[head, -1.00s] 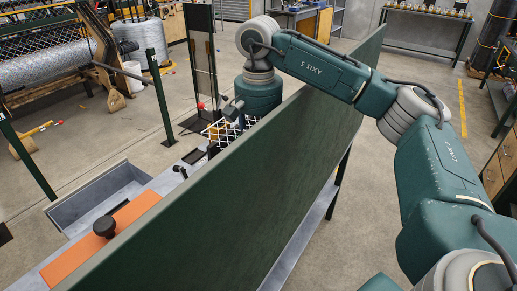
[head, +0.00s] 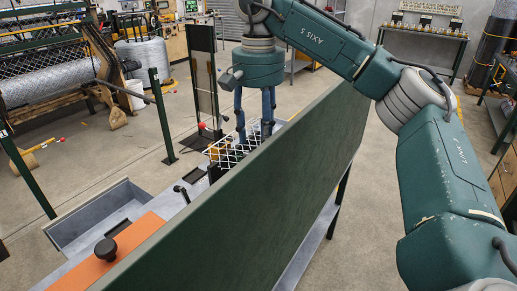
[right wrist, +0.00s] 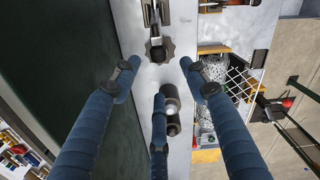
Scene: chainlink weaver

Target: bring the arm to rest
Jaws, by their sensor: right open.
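My right gripper (head: 254,128) hangs below its teal wrist, over the far side of the tall dark green panel (head: 245,190). Its blue fingers are spread and point down, with nothing between them. The right wrist view also shows the open fingers (right wrist: 158,78) above a pale bench strip (right wrist: 146,90). A dark star-shaped knob (right wrist: 157,50) and a dark cylindrical fitting (right wrist: 171,110) lie below them. In the head view, the panel's top edge hides the lowest fingertips. My left gripper is not in view.
A white wire mesh (head: 225,151) stands close beside the fingers. Dark green posts (head: 161,115) stand further left. Open floor lies right of the panel.

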